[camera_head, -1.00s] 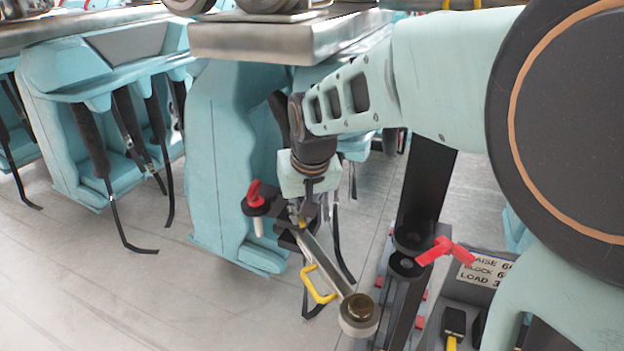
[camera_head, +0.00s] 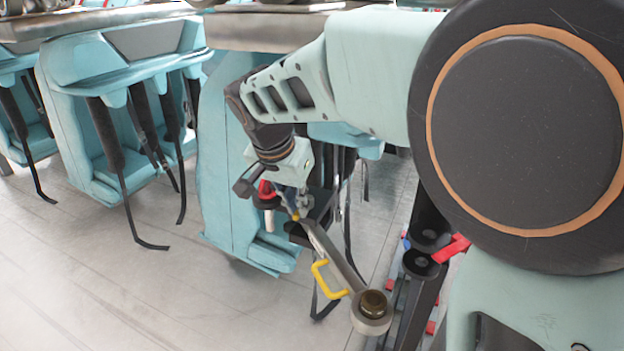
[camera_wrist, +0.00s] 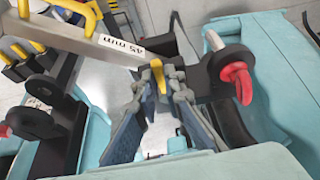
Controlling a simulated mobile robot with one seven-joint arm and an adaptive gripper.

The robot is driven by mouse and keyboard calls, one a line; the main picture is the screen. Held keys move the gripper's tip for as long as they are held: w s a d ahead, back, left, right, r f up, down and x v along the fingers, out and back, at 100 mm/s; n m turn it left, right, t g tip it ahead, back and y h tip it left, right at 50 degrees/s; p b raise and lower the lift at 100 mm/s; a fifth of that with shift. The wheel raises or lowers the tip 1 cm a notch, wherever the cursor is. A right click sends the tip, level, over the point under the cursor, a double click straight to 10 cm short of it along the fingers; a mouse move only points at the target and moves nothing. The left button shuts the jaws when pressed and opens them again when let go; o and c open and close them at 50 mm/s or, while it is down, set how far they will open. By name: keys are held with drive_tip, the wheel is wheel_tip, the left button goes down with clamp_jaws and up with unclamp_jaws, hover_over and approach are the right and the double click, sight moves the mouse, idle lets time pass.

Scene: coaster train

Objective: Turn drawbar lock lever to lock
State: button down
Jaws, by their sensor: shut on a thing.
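The drawbar (camera_head: 333,255) is a grey bar with a round ring end at lower right and a yellow loop handle (camera_head: 321,279). Its "45 mm" label shows in the wrist view (camera_wrist: 120,46). At its upper end a small yellow piece, apparently the lock lever (camera_wrist: 154,82), sits between my fingertips. My gripper (camera_head: 296,207) is shut on it; in the wrist view the fingers (camera_wrist: 157,88) flank it on both sides. The fingers hide most of it. A red-handled pin (camera_head: 267,190) stands close to the left of my gripper; its red loop (camera_wrist: 237,80) shows at right in the wrist view.
Teal ride seats (camera_head: 100,120) with hanging black straps line the left and back. A black post (camera_head: 424,245) with a red lever (camera_head: 451,248) stands to the right of the drawbar. A black two-lobed bracket (camera_wrist: 40,110) shows at left in the wrist view. The floor at lower left is clear.

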drive_tip(key=shift+a, duration=0.15)
idle(0.3)
drive_tip(key=c, duration=2)
unclamp_jaws()
drive_tip(key=v, duration=1.2)
drive_tip(key=shift+a, duration=0.1)
